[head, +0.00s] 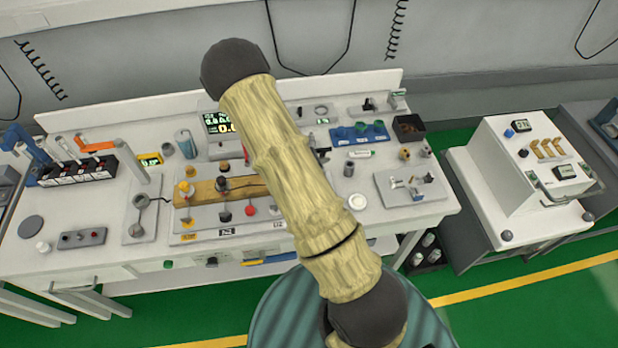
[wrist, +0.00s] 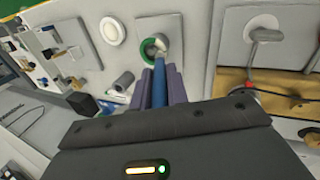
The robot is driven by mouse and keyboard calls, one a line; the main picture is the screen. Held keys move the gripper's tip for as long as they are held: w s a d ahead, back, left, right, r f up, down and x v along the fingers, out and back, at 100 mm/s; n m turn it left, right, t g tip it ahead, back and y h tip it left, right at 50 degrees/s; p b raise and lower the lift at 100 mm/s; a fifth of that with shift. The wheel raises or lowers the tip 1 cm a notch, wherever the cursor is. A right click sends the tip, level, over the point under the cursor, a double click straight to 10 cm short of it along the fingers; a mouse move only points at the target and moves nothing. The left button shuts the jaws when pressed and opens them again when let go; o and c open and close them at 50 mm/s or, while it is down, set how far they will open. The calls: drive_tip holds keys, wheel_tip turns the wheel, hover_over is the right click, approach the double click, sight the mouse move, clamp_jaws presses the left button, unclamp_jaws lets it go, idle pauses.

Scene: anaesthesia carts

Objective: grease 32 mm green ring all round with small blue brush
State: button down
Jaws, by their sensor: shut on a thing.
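In the wrist view, my gripper (wrist: 162,74) is shut on the small blue brush (wrist: 159,90), held between its purple fingers. The brush's far end points up the picture to the green ring (wrist: 145,47) on a light grey plate. The brush end overlaps the ring's right side in the picture; I cannot tell whether it touches. Part of the ring is hidden by the brush and a grey part beside it. In the head view, my arm hides the gripper, brush and ring.
A grey cylinder (wrist: 124,81) stands close to the left of the fingers. A white round disc (wrist: 112,30) lies further left. At right are a grey fitting (wrist: 264,34) with a cable and a wooden board (wrist: 270,80). The head view shows a crowded white bench (head: 70,255).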

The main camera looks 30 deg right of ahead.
idle(0.4)
drive_tip(key=shift+r+p, duration=2.45)
drive_tip(key=shift+r, duration=1.1)
drive_tip(key=shift+d+f, duration=0.1)
